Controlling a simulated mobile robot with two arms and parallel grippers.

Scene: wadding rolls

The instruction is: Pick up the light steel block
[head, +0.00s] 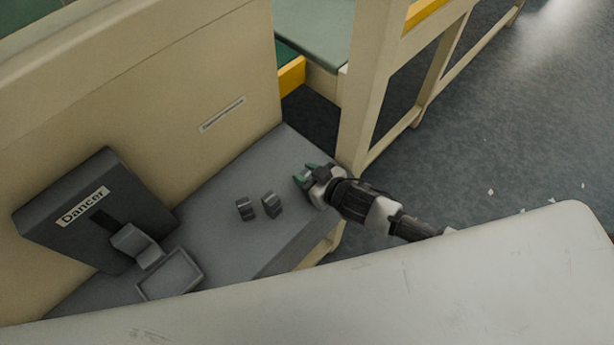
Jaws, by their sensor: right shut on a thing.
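My right gripper (303,178) reaches in from the right over the right end of the grey shelf (215,250). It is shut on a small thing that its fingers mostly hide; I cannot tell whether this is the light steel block. Two small grey metal blocks, a left one (245,209) and a right one (271,204), stand close together on the shelf, left of the gripper and apart from it. My left gripper is not in view.
A dark box labelled "Dancer" (95,215) with a grey bracket (137,245) stands at the left. A shallow square tray (170,274) lies before it. A beige panel (190,90) rises behind the shelf, and a beige post (365,90) stands behind the gripper. A pale surface fills the foreground.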

